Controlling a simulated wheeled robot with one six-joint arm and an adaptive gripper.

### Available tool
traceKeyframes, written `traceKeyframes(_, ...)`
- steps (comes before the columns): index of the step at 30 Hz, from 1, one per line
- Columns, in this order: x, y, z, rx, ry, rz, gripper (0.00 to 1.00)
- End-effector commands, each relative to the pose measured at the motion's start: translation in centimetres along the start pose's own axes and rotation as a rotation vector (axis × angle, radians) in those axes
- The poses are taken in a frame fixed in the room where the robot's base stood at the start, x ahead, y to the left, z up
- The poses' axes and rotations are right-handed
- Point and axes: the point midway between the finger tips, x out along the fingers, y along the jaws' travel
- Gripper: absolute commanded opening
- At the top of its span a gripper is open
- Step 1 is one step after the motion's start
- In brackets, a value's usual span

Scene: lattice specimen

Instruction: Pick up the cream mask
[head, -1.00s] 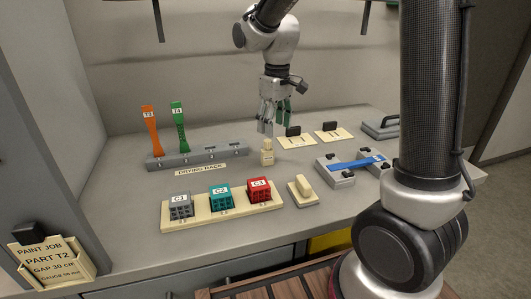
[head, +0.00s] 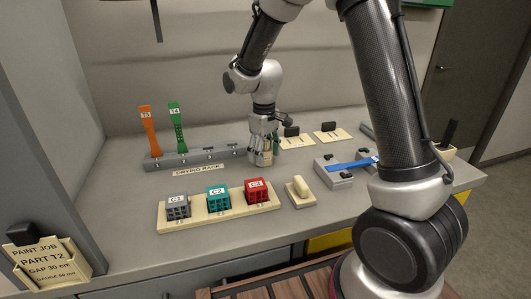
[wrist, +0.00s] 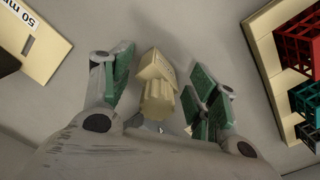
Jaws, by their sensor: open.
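A drying rack (head: 195,159) holding orange and green parts stands to the left. A cream tray (head: 222,220) with grey, teal and red cubes is in front. A cream block on a plate (head: 300,193), a blue-barred fixture (head: 345,172) and cream plates (head: 325,138) stand to the right.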

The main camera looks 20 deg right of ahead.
Motion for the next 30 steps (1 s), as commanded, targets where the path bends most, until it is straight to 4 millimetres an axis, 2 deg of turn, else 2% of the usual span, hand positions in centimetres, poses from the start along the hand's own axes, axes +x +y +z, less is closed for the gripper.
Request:
traceKeyframes(2, 0.0, 0.0, 0.0, 0.000, 0.000, 0.000, 0.58)
traceKeyframes(6, 0.0, 0.0, 0.0, 0.000, 0.000, 0.000, 0.33)
traceKeyframes(8, 0.0, 0.0, 0.0, 0.000, 0.000, 0.000, 0.25)
traceKeyframes(20, -0.6, 0.0, 0.0, 0.000, 0.001, 0.000, 0.24)
traceKeyframes(23, -2.0, 0.0, -0.1, 0.000, 0.003, 0.001, 0.24)
traceKeyframes(30, -7.2, 0.0, -0.1, 0.000, 0.004, 0.001, 0.24)
